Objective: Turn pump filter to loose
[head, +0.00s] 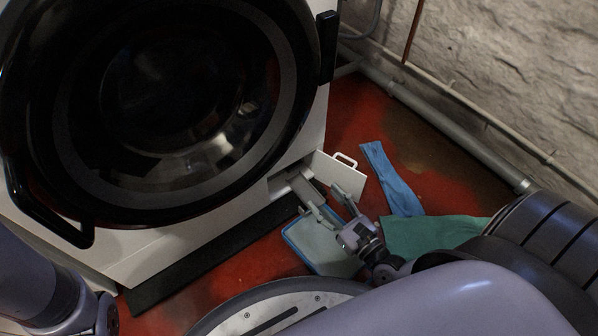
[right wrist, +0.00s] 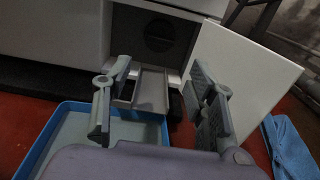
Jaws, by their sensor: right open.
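The pump filter (right wrist: 159,35) is a dark round cap with a raised grip, set in the back of an open compartment low on the white washing machine (right wrist: 55,22). In the head view the filter is hidden. The compartment's white door (head: 338,172) stands open to the right; it also shows in the right wrist view (right wrist: 245,75). My right gripper (head: 330,202) is open and empty in front of the compartment. In the right wrist view its fingers (right wrist: 158,102) are spread apart, below and short of the filter. My left gripper is out of view.
A grey spout or flap (right wrist: 152,92) sticks out below the filter. A blue-rimmed tray (head: 294,243) lies on the red floor under my right gripper. A blue cloth (head: 392,180) and a green cloth (head: 430,235) lie to the right. Pipes run along the stone wall.

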